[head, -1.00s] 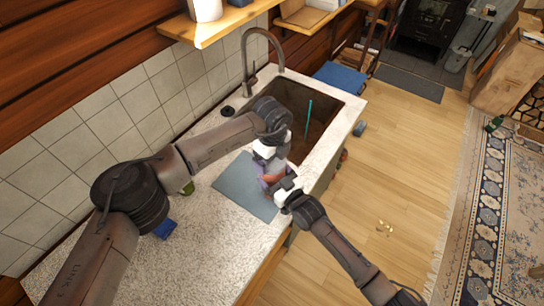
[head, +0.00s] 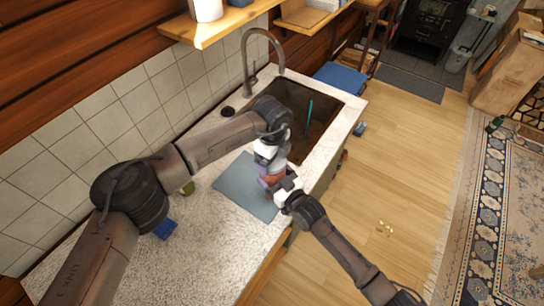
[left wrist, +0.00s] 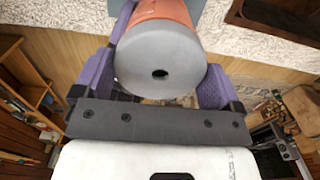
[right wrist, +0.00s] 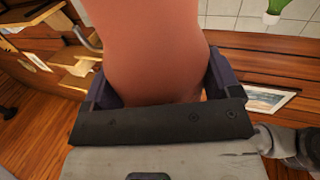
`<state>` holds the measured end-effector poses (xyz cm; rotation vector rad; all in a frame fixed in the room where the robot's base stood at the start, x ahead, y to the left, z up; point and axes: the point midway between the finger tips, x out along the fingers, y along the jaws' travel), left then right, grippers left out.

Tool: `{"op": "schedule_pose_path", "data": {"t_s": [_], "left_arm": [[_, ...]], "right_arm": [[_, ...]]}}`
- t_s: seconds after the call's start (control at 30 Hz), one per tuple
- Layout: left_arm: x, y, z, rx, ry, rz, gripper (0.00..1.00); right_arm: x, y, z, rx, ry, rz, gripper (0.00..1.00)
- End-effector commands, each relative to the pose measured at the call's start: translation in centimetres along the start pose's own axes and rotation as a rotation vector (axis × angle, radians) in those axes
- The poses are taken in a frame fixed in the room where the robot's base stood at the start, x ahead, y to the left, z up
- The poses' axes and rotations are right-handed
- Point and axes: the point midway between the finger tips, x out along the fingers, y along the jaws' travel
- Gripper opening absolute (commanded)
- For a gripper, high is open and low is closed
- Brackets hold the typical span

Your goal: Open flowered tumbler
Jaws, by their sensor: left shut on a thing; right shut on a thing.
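The tumbler (head: 273,180) has an orange-red body and is held between my two grippers above the grey-blue mat. My left gripper (head: 266,166) is shut around its grey round end, which has a small dark hole (left wrist: 160,74) and faces the left wrist camera. My right gripper (head: 277,184) is shut around the orange-red body (right wrist: 150,55), which fills the middle of the right wrist view. The grippers largely hide the tumbler in the head view. No flower pattern can be made out.
The grey-blue mat (head: 241,188) lies on the speckled counter (head: 175,270). Behind is a dark sink (head: 290,105) with a cyan stick (head: 309,117) and a tall faucet (head: 246,60). A blue object (head: 165,229) and a green one (head: 187,188) are near my left arm.

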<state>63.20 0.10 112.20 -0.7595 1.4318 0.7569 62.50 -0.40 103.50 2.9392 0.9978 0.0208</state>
Motion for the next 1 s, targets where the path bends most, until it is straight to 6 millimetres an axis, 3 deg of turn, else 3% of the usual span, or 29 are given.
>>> {"op": "schedule_pose_path", "data": {"t_s": [0.53, 1.0], "left_arm": [[-1.8, 0.0, 0.0, -0.001, 0.001, 0.000, 0.62], [-2.1, 0.0, 0.0, 0.000, 0.000, -0.001, 0.62]], "right_arm": [[-0.1, 0.1, 0.2, -0.003, -0.005, 0.001, 0.17], [-0.1, 0.1, 0.3, -0.003, -0.006, 0.001, 0.17]]}}
